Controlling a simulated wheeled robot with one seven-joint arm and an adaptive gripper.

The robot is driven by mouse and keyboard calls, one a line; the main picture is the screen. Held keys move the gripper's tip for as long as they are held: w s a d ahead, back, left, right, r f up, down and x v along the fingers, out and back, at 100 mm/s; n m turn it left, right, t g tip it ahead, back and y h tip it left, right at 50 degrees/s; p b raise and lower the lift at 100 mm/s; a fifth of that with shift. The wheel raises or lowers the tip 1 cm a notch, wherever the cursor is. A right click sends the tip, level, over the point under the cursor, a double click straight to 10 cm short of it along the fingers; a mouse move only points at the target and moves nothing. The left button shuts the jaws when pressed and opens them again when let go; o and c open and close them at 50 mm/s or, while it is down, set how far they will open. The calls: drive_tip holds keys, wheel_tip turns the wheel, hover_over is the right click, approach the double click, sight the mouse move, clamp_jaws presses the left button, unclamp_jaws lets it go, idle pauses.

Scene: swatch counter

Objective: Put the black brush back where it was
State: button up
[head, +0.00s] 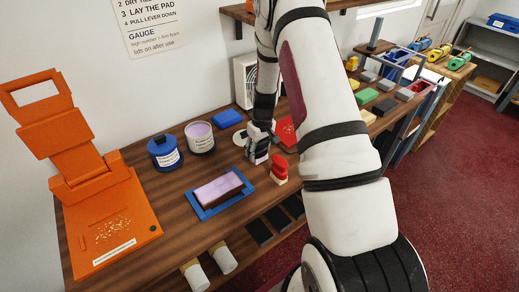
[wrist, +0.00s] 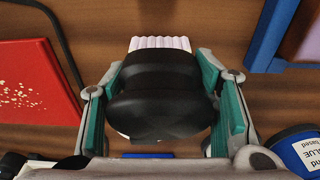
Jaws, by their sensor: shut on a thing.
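My gripper (head: 257,156) is low over the wooden counter, between the white tub and the red stamp-like piece. In the wrist view my gripper (wrist: 160,76) has its two teal-lined fingers closed on either side of the black brush (wrist: 155,92). The brush has a rounded black body, and its white ridged bristles (wrist: 160,43) show at the far end, away from the palm. In the head view the brush is mostly hidden by the gripper and arm. I cannot tell whether the bristles touch the counter.
A blue tray (head: 204,216) with a purple-topped block (head: 218,189) lies in front. The red stamp-like piece (head: 279,168) stands close right. A blue tin (head: 163,153), white tub (head: 200,138) and orange press (head: 95,205) stand left. A red plate (wrist: 35,75) and black cable lie nearby.

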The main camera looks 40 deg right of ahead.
drive_tip(key=shift+f, duration=0.15)
drive_tip(key=shift+c, duration=0.2)
drive_tip(key=o, duration=1.1)
drive_tip(key=shift+o, duration=0.2)
drive_tip(key=r, duration=0.4)
drive_tip(key=s+r+b, duration=0.1)
drive_tip(key=r, duration=0.7)
drive_tip(key=shift+s+b, duration=0.2)
drive_tip(key=shift+b, duration=0.1)
drive_tip(key=s+a+r+t, duration=0.1)
drive_tip(key=s+a+r, duration=0.4)
drive_tip(key=r, duration=0.4)
drive_tip(key=s+a+r+t, duration=0.1)
drive_tip(key=s+a+r, duration=0.2)
drive_tip(key=a+r, duration=0.55)
drive_tip(key=s+a+r+t, duration=0.1)
drive_tip(key=s+a+r, duration=0.2)
drive_tip(key=s, duration=0.5)
drive_tip(key=s+a+r+t, duration=0.1)
drive_tip(key=s+a+r, duration=0.2)
drive_tip(key=s, duration=0.6)
drive_tip(key=shift+a+r, duration=0.25)
drive_tip(key=shift+r, duration=0.7)
